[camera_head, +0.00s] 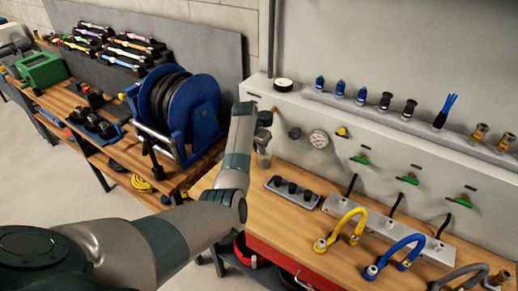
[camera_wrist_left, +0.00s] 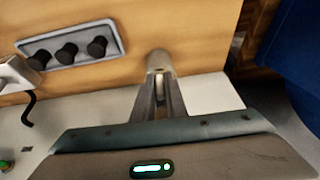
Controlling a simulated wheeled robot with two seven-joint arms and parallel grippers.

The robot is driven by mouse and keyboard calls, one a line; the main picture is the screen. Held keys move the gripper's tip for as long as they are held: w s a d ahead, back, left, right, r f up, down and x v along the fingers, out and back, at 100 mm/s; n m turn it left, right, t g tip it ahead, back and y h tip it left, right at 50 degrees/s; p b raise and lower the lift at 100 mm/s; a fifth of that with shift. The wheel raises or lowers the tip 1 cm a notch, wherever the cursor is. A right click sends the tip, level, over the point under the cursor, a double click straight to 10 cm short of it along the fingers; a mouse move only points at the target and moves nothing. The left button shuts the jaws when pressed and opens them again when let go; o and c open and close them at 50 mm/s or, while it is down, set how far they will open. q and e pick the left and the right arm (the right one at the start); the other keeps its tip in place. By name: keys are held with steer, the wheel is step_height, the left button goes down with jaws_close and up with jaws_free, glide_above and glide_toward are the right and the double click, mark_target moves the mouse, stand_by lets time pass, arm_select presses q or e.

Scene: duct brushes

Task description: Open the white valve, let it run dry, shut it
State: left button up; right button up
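My left arm reaches in from the left to the pale wall panel (camera_head: 302,112). My left gripper (camera_head: 263,150) is at the panel's left end, just above the bench. In the left wrist view its two fingers (camera_wrist_left: 160,92) lie close together at a short pale cylinder (camera_wrist_left: 160,61). A small light part shows between them, and I cannot tell whether they grip it. I cannot make out a white valve; the gripper and wrist cover that part of the panel. Several green-handled valves (camera_head: 408,179) and a round gauge (camera_head: 319,139) are further right. My right gripper is out of view.
A grey tray with black knobs (camera_head: 292,190) lies on the wooden bench (camera_head: 285,220), right of the gripper. Yellow (camera_head: 341,226) and blue (camera_head: 395,252) hoses arch further right. A blue hose reel (camera_head: 196,117) stands close on the left.

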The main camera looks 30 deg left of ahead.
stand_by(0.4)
arm_select(q)
steer(key=shift+s+r, duration=0.25)
steer(key=shift+r, duration=0.4)
steer(key=b+v, duration=0.4)
steer(key=v, duration=1.2)
steer(key=shift+f, duration=0.1)
